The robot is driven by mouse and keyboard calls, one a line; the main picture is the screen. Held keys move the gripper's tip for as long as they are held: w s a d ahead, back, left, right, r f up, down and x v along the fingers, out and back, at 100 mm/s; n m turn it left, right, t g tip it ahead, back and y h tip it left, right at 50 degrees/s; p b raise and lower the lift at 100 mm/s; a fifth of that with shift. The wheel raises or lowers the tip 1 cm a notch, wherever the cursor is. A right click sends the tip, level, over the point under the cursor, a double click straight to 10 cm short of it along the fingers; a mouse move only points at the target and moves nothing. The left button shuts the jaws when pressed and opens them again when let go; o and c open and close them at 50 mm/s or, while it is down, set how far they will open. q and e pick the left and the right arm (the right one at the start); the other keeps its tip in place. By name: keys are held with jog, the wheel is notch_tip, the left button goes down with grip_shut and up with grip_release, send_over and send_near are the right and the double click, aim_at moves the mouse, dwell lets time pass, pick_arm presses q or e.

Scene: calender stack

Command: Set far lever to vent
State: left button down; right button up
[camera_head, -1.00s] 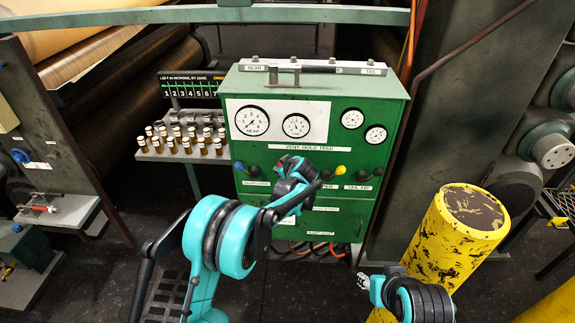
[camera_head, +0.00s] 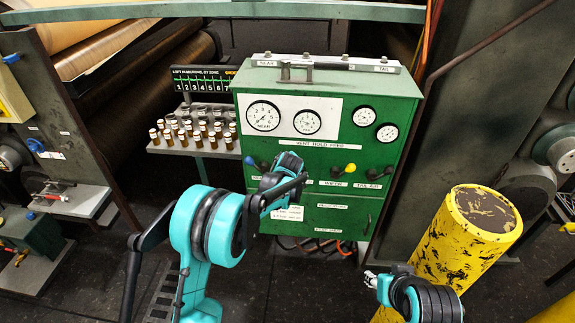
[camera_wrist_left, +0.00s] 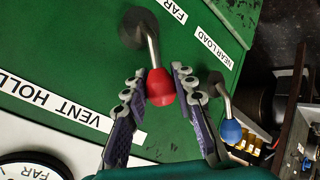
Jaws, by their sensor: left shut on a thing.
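The green control cabinet (camera_head: 335,215) stands in the middle of the head view, with a "VENT HOLD FEED" strip (camera_head: 318,145) above its levers. In the left wrist view, the far lever's red knob (camera_wrist_left: 161,88) sits between the fingers of my left gripper (camera_wrist_left: 158,92), which is shut on it. Its stem and part of a "FAR" label (camera_wrist_left: 173,11) show beyond. In the head view, my left gripper (camera_head: 287,163) is at the panel and hides the red knob. My right gripper (camera_head: 371,280) is low, before the yellow post; its fingers are too small to judge.
The near lever's blue knob (camera_wrist_left: 231,131) is close beside my left gripper. A yellow-knobbed lever (camera_head: 350,168) and a dark-knobbed one (camera_head: 387,170) are to the right. A shelf of small bottles (camera_head: 190,140) stands left. A yellow post (camera_head: 465,235) stands right.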

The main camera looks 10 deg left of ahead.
pick_arm(q)
jog(key=c, duration=1.2)
grip_release()
jog(key=v, duration=1.2)
jog(key=shift+w, duration=0.1)
